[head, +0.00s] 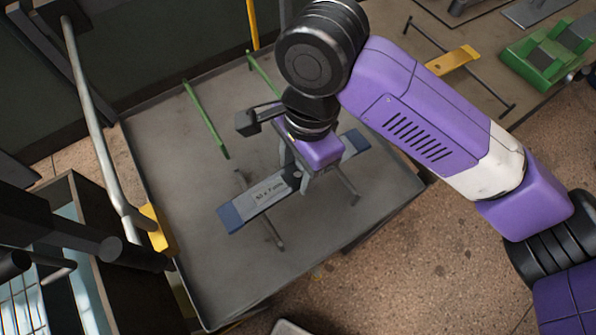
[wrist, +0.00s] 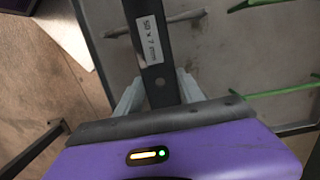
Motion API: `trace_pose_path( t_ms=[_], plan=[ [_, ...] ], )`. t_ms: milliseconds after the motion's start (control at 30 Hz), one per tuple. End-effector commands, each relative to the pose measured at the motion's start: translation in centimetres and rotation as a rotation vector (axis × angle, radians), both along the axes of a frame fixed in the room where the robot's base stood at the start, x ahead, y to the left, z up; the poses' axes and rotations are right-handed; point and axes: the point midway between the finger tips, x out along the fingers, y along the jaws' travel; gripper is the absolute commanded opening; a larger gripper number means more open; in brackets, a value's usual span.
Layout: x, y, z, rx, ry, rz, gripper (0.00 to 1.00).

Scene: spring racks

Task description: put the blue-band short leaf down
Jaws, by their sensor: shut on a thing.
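The blue-band short leaf (head: 268,192) is a dark grey flat bar with blue ends and a white "50 x 7 mm" label. My gripper (head: 298,172) is shut on it near its middle, from above. In the wrist view, the leaf (wrist: 155,70) runs between the two pale fingers (wrist: 158,92). Two grey rest bars (head: 273,234) cross under the leaf on the grey tray-like table (head: 180,225). I cannot tell whether the leaf touches them. My gripper hides part of the leaf toward its far end.
Two green bars (head: 206,120) stand behind on the same table. A dark open-topped frame (head: 75,215) and a pale pipe (head: 90,100) are at left. A yellow leaf (head: 453,60) and a green part (head: 545,55) lie on a bench at upper right. The table's front left is bare.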

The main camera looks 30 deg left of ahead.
Motion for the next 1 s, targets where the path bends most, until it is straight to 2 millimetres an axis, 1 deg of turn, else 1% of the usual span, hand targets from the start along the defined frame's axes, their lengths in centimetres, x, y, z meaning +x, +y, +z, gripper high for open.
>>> trace_pose_path(
  t_ms=[33,100,233,567,967,1000],
  plan=[
    [0.0,0.0,-0.8,-0.001,0.001,-0.001,0.0],
    [0.0,0.0,-1.7,-0.001,0.001,-0.001,0.0],
    [0.0,0.0,-2.6,0.001,0.0,0.0,0.0],
    [0.0,0.0,-2.8,0.001,0.0,0.0,0.0],
    [0.0,0.0,-3.7,0.001,0.0,0.0,0.0],
    [0.0,0.0,-3.9,0.0,0.0,0.0,0.49]
  ],
)
